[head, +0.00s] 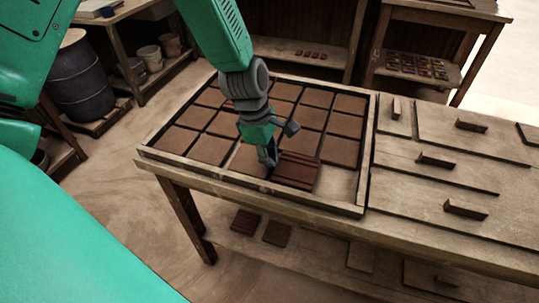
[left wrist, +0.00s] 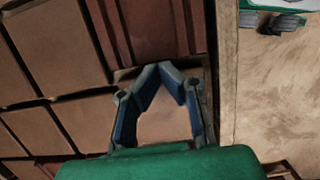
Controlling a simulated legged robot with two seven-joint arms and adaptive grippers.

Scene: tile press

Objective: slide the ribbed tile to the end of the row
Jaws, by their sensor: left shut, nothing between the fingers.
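The ribbed tile (head: 297,171) is dark red-brown and lies in the front row of the wooden tray (head: 290,195). Bare tray floor (head: 338,186) shows to its right. In the left wrist view the ribbed tile (left wrist: 150,28) lies just beyond my fingertips. My left gripper (head: 270,160) is shut and empty, pointing down at the left side of the ribbed tile. In the left wrist view its fingertips (left wrist: 168,68) meet close to the tile's edge; I cannot tell whether they touch it. My right gripper is not in view.
Boards with wooden handles (head: 467,209) lie on the table right of the tray. A dark barrel (head: 79,80) stands on the left, and shelves stand behind.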

